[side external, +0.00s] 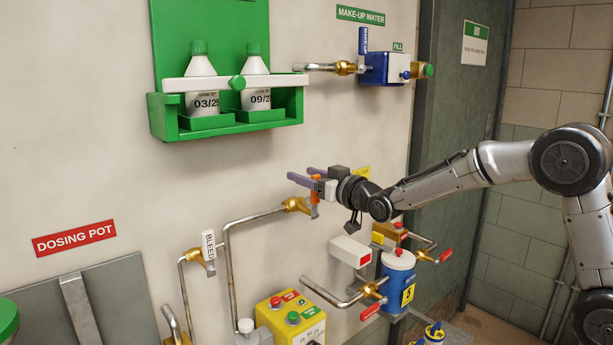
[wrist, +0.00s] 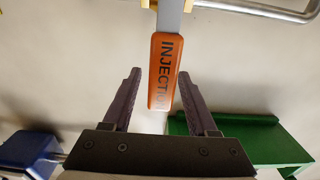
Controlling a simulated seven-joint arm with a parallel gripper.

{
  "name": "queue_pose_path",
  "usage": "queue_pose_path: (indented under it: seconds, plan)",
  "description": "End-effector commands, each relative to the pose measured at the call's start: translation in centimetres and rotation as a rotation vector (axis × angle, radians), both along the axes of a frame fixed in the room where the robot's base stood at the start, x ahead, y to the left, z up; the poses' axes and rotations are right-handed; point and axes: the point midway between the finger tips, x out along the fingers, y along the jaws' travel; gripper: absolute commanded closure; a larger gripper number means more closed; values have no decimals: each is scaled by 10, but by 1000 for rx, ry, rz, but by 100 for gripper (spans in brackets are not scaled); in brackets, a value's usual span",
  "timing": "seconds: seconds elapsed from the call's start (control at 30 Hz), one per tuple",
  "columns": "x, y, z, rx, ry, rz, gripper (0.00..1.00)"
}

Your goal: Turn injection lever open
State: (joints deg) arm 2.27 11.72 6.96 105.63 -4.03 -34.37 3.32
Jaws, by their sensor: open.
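The injection lever, an orange grip lettered INJECTION on a grey metal bar, shows in the wrist view (wrist: 165,65) and in the side view (side external: 315,186). In the side view it stands up from a brass valve (side external: 295,204) on a bent steel pipe on the wall. My gripper (wrist: 159,74) is open, with its two purple fingers on either side of the orange grip. The grip lies closer to the right finger in the wrist view; I cannot tell whether they touch. In the side view my gripper (side external: 303,175) is at the lever, partly covering it.
A green rack (side external: 226,126) with two white bottles hangs at the upper left. A blue make-up water valve box (side external: 385,68) is above. Below are a blue canister (side external: 397,285), a yellow button box (side external: 291,318) and several pipes. A white BLEED lever (side external: 209,249) is lower left.

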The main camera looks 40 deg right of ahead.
Motion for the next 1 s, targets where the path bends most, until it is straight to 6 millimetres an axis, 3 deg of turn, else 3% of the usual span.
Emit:
queue_pose_path:
  seconds: [0.27,0.6,1.0]
  plan:
    - [1,0,0,0,0,0,41]
    - [1,0,0,0,0,0,100]
    - [1,0,0,0,0,0,100]
